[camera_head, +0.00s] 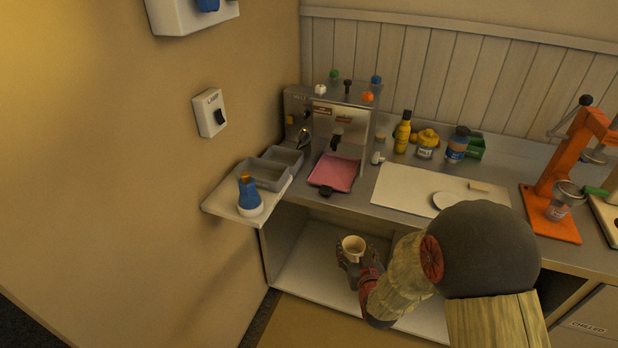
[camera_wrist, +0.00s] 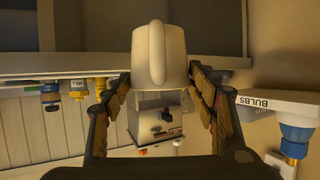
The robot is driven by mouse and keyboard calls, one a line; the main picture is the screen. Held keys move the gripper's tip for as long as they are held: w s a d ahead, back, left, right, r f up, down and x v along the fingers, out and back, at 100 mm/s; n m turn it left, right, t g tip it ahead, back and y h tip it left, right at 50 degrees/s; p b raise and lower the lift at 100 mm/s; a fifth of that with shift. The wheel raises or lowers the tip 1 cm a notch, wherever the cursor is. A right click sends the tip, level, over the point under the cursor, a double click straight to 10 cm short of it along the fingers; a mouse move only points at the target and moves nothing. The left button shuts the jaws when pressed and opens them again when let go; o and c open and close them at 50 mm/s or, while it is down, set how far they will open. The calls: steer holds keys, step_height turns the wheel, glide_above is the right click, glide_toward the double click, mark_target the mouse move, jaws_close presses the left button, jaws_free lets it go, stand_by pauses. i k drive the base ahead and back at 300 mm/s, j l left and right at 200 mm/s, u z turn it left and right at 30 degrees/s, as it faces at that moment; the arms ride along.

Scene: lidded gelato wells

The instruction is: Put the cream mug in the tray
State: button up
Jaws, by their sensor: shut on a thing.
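The cream mug (camera_head: 353,244) is held by my gripper (camera_head: 354,261) in front of the counter, below its top and by the open lower shelf. My gripper is shut on the mug, with one finger on each side. In the wrist view the mug (camera_wrist: 178,50) sits between the fingertips of my gripper (camera_wrist: 160,82), its handle facing the camera. A pink tray (camera_head: 334,173) with a dark front handle lies on the counter at the foot of the metal machine (camera_head: 338,122). A grey two-part container (camera_head: 268,175) stands on the side ledge to its left.
A blue-and-white bottle (camera_head: 249,196) stands on the ledge (camera_head: 222,205) by the wall. A pale board (camera_head: 405,190) lies right of the pink tray. Jars and a yellow bottle (camera_head: 402,134) stand behind it. An orange press (camera_head: 560,185) is at right. The counter edge lies above the mug.

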mark_target(335, 179)
steer(key=i+l+u, duration=0.1)
steer(key=u, duration=0.35)
steer(key=l+u, duration=0.25)
steer(key=u, duration=0.15)
steer(key=i+l+u, duration=0.1)
steer(key=l+u, duration=0.15)
steer(key=u, duration=0.2)
steer(key=l+u, duration=0.25)
steer(key=u, duration=0.15)
steer(key=l+u, duration=0.1)
steer(key=l, duration=0.35)
steer(key=k+l+u, duration=0.1)
steer(key=l, duration=0.35)
steer(key=l+u, duration=0.1)
steer(key=l, duration=0.35)
steer(key=k, duration=0.05)
